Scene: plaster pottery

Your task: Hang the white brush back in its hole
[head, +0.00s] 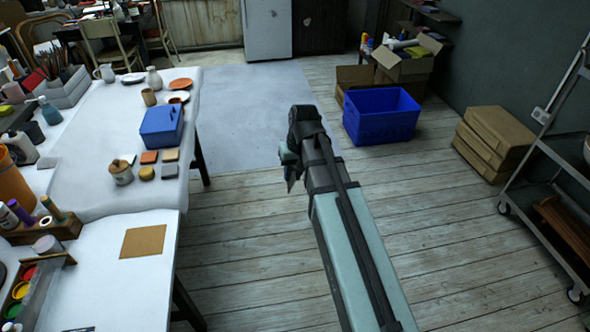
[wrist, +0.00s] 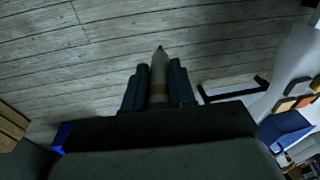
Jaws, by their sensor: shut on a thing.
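My gripper (head: 292,165) is raised over the open floor, right of the white table. In the wrist view its dark fingers (wrist: 158,88) are closed on a slim pale brush (wrist: 159,66) with a brown band and a dark pointed tip. The brush points away from the wrist, and its rear part is hidden between the fingers. A wooden holder block (head: 42,232) with several coloured upright items stands at the table's left. I cannot tell which hole is the brush's.
The white table (head: 100,290) carries a brown square mat (head: 143,241), a blue box (head: 161,126), a jar (head: 121,172) and paint pots (head: 20,291). A blue crate (head: 381,114), cardboard boxes (head: 496,140) and a metal shelf cart (head: 545,150) stand right. The floor between is clear.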

